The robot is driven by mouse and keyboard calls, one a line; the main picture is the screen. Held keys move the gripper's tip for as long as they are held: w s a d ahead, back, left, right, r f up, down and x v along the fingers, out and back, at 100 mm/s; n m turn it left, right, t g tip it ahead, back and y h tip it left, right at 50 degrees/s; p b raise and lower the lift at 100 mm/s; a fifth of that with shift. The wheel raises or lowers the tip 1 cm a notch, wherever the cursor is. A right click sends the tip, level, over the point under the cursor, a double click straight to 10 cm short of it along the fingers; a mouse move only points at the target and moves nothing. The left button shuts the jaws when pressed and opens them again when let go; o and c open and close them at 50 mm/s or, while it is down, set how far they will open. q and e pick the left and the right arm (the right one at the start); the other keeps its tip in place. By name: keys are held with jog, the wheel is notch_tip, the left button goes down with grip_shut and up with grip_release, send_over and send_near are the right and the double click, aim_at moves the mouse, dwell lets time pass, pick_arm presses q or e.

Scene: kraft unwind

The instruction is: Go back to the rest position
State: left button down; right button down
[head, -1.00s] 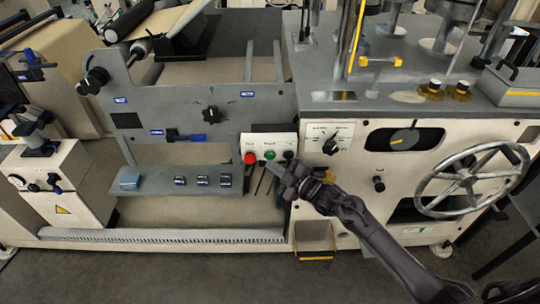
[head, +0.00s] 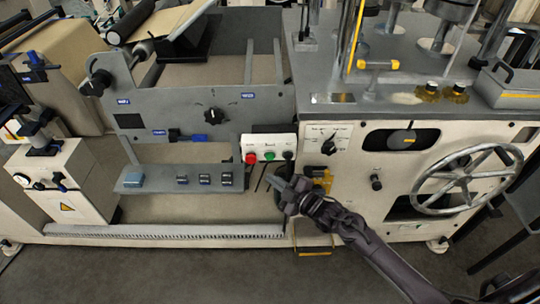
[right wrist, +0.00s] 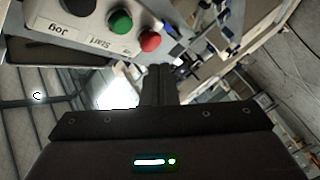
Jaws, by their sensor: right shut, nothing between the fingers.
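My right gripper (head: 287,187) is shut and empty. In the head view it is in front of the machine, a little below the control box (head: 270,141), and apart from it. The box has a red button (head: 250,158), a green button (head: 270,155) and a dark button (head: 288,155). In the right wrist view the shut fingers (right wrist: 159,80) point up the picture, with the box's green button (right wrist: 120,21) and red button (right wrist: 150,41) beyond them to the upper left. My left gripper is not in view.
A large handwheel (head: 466,178) juts from the machine's front at right. A dark rotary switch (head: 328,146) sits right of the button box. A grey shelf (head: 155,181) with small parts is to the left. The floor (head: 190,275) in front is clear.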

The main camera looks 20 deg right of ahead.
dwell(0.7)
jog(key=s+d+f+m+g+h, duration=0.25)
jog(key=s+f, duration=0.25)
jog(key=f, duration=0.4)
jog(key=s+d+f+m+g+h, duration=0.1)
jog(key=s+f+m+h, duration=0.3)
jog(key=f, duration=0.6)
jog(key=s+d+f+m+g, duration=0.2)
jog(key=s+f, duration=0.4)
jog(key=f, duration=0.3)
jog(key=s+f+m+g, duration=0.1)
jog(key=s+f, duration=0.4)
jog(key=s, duration=0.6)
jog(key=s+f+m+g+h, duration=0.1)
jog(key=s+f+g, duration=0.3)
jog(key=s, duration=0.6)
jog(key=s+f+m+g+h, duration=0.1)
jog(key=s+f+m+g, duration=0.2)
jog(key=s+f, duration=0.3)
jog(key=s, duration=0.5)
jog(key=shift+s+a+f, duration=0.15)
jog(key=shift+s+a, duration=0.1)
jog(key=shift+s, duration=0.05)
jog(key=shift+s, duration=0.15)
